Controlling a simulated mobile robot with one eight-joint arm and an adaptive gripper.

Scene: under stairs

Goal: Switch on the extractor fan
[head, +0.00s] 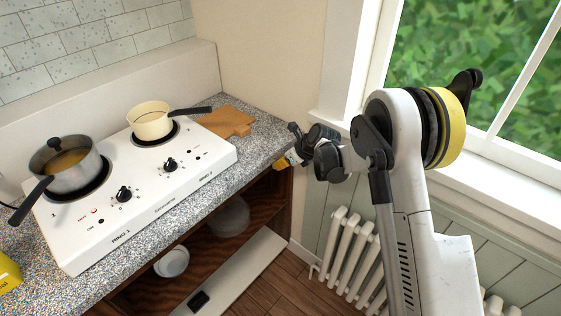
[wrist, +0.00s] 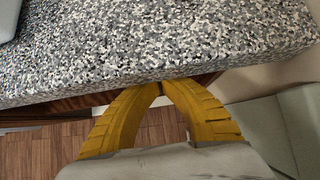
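No extractor fan and no fan switch can be made out in either view. My gripper (head: 284,162) is at the right front corner of the speckled grey countertop (head: 262,138) in the head view, partly hidden by my wrist. In the wrist view my gripper (wrist: 161,88) shows two yellow fingers with their tips together and nothing visible between them. The tips are by the front edge of the countertop (wrist: 160,45); whether they touch it I cannot tell.
A wooden board (head: 228,121) lies near the wall. A white radiator (head: 350,250) and window (head: 480,60) are on the right. Open shelves are below the counter.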

